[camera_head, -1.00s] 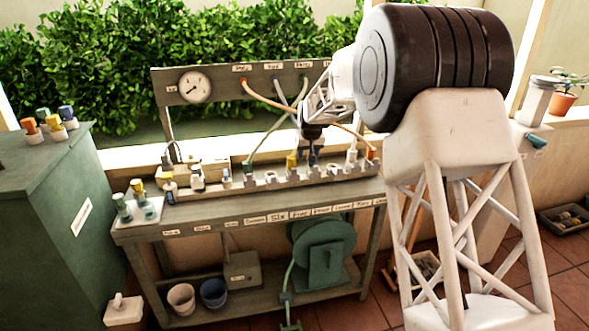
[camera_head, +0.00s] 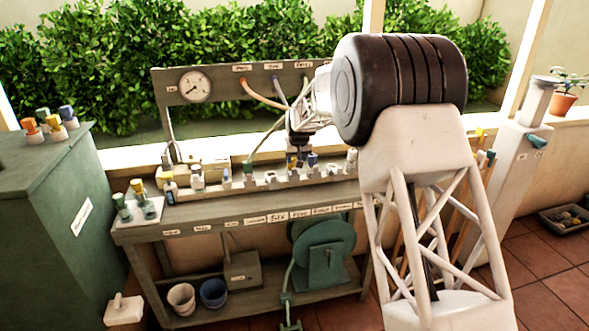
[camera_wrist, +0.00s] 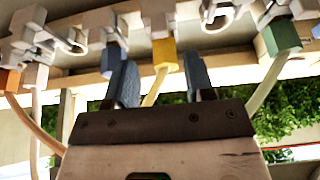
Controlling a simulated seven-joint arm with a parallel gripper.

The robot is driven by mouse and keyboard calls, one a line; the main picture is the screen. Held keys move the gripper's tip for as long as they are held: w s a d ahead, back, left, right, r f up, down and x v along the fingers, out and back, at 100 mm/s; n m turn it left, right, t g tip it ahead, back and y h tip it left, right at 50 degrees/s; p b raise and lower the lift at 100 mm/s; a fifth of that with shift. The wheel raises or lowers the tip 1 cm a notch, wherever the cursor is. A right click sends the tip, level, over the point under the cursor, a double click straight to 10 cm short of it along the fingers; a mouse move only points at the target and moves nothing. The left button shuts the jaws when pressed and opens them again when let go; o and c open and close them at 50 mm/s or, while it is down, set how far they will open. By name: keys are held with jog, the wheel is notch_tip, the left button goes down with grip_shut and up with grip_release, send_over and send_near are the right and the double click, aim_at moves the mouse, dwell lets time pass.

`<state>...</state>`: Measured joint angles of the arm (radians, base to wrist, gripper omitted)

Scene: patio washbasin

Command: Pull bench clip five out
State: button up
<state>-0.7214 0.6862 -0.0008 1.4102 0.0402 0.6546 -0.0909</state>
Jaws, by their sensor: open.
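The bench clips stand in a row along a rail (camera_head: 235,188) on the green bench. A clip with a yellow plug (camera_wrist: 165,56) lies between my fingertips in the wrist view; it is mostly hidden behind my gripper in the head view. The label reading Five (camera_head: 299,214) is on the bench edge roughly below it. My gripper (camera_wrist: 161,68) is open, with one blue-grey finger on each side of the yellow plug. I cannot tell whether the fingers touch it. My gripper (camera_head: 299,155) points down at the rail in the head view.
A blue plug (camera_wrist: 112,54) sits close beside one finger, and a green plug (camera_wrist: 281,38) is on the other side past an empty clip (camera_wrist: 218,18). Hoses run from the plugs to a back panel (camera_head: 222,82) with a gauge. A green cabinet (camera_head: 45,190) stands at left.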

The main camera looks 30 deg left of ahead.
aim_at(294, 169)
jog(key=shift+x, duration=3.45)
grip_shut()
